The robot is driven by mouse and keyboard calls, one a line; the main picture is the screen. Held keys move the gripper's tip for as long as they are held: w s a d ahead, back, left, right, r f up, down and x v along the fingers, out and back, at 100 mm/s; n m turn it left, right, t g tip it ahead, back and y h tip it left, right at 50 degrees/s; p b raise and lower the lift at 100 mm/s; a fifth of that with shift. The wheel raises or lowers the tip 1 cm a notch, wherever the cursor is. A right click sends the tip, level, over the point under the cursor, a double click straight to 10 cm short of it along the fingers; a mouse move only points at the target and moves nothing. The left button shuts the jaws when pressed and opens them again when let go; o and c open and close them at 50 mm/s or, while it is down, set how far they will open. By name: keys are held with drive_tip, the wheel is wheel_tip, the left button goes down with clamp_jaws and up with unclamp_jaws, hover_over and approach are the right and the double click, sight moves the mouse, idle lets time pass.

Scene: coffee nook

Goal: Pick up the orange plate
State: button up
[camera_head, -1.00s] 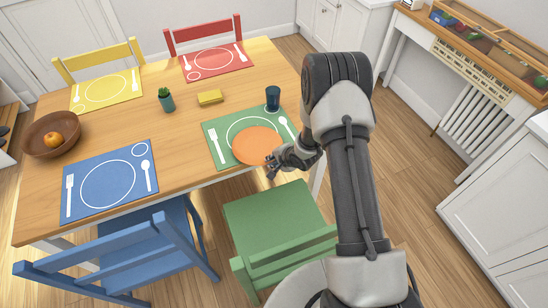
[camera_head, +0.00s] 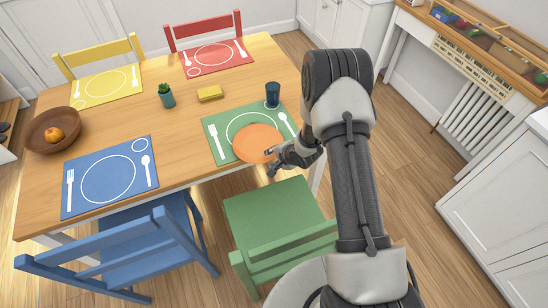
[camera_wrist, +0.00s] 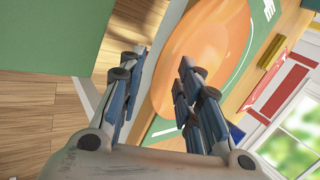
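The orange plate (camera_head: 258,141) lies flat on the green placemat (camera_head: 215,122), its near rim at or slightly past the table's front edge. My gripper (camera_head: 269,162) is at the near right rim of the plate, with one finger over the rim and the other lower, outside the table edge. In the wrist view the plate (camera_wrist: 205,50) shows between and behind the fingers. My gripper (camera_wrist: 160,68) is open there, with a clear gap, the right finger across the plate's face and the left finger beside its rim. Whether either finger touches the plate cannot be told.
A dark blue cup (camera_head: 272,94) stands behind the plate. A yellow sponge-like block (camera_head: 210,94) and a small potted plant (camera_head: 167,97) are mid-table. A green chair (camera_head: 275,215) stands below the gripper. A wooden bowl (camera_head: 70,124) with an orange fruit is far left.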

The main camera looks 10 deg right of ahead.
drive_tip(key=v, duration=1.2)
